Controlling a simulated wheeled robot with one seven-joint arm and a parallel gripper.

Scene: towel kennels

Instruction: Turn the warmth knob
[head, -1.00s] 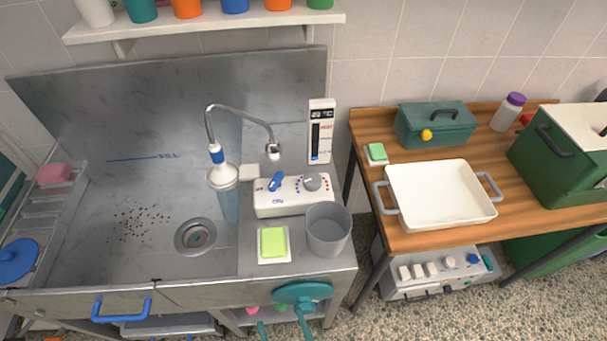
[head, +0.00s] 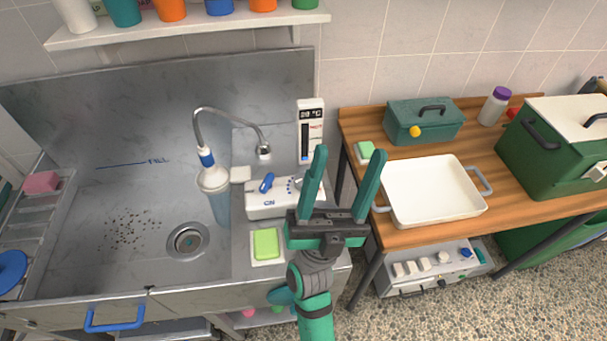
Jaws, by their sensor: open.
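The white control box (head: 262,208) sits on the steel counter right of the tap's base. A white temperature panel (head: 310,130) with a blue bar stands behind the box.
A green sponge (head: 266,243) lies on the counter before the box. A white tray (head: 433,190) and a green toolbox (head: 424,122) are on the wooden table. The grey cup is hidden behind my gripper.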

